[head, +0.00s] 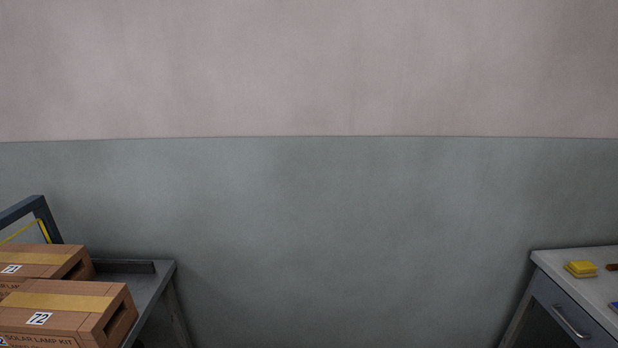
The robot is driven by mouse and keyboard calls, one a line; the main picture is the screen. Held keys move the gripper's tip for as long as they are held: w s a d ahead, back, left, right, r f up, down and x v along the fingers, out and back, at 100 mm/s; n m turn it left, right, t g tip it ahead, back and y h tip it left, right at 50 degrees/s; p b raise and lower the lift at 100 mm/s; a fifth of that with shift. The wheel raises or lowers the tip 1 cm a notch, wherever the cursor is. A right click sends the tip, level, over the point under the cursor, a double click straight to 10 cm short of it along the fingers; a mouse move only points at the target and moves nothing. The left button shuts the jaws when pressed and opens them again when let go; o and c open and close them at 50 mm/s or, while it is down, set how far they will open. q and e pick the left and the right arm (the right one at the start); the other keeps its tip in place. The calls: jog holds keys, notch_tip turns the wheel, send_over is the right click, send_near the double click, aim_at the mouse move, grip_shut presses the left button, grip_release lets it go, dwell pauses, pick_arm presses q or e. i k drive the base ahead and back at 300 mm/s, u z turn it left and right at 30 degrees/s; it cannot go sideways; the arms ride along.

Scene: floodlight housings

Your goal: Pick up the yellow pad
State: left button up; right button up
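The yellow pad (580,269) lies on the pale top of a grey drawer cabinet at the far right of the head view. It looks like a small stack, with a yellow upper part and a thin lower layer. Nothing touches it from above. Neither of my grippers shows in the head view.
The cabinet top (560,256) also holds a brown item (612,267) and a blue item (614,306), both cut by the right edge. Cardboard boxes (62,318) stand on a dark cart (150,285) at the left. A plain wall fills the middle.

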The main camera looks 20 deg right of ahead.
aim_at(583, 268)
jog(key=i, duration=1.2)
jog(key=z, duration=3.65)
jog(key=i, duration=0.85)
jog(key=u, duration=0.05)
